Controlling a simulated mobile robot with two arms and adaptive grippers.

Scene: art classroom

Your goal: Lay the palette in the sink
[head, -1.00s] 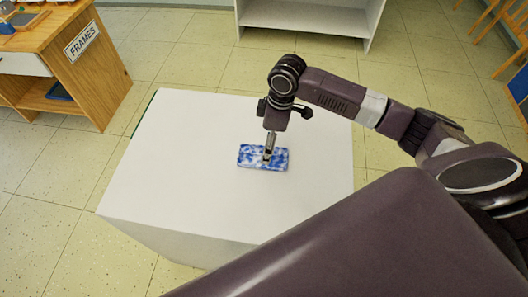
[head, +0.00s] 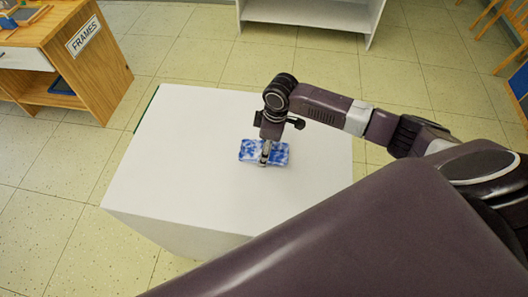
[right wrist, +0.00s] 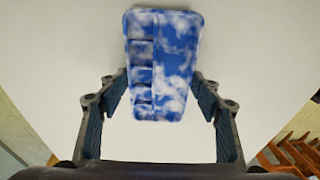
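The palette (head: 278,154) is a blue and white mottled rectangle with small compartments. It lies on a white block-like table (head: 190,170). In the right wrist view the palette (right wrist: 165,50) stretches away from me, with its near end between my fingers. My right gripper (head: 265,158) is over the palette in the head view. In the right wrist view its fingers (right wrist: 161,82) stand apart, one on each side of the palette's near end, close to its edges. I cannot tell whether they touch it. My left gripper is not in view. No sink shows.
A wooden cabinet (head: 95,75) with a FRAMES sign stands at the left. A white shelf unit (head: 310,12) is at the back. Wooden furniture legs (head: 505,30) show at the far right. The tabletop left of the palette is bare, and the tiled floor between is open.

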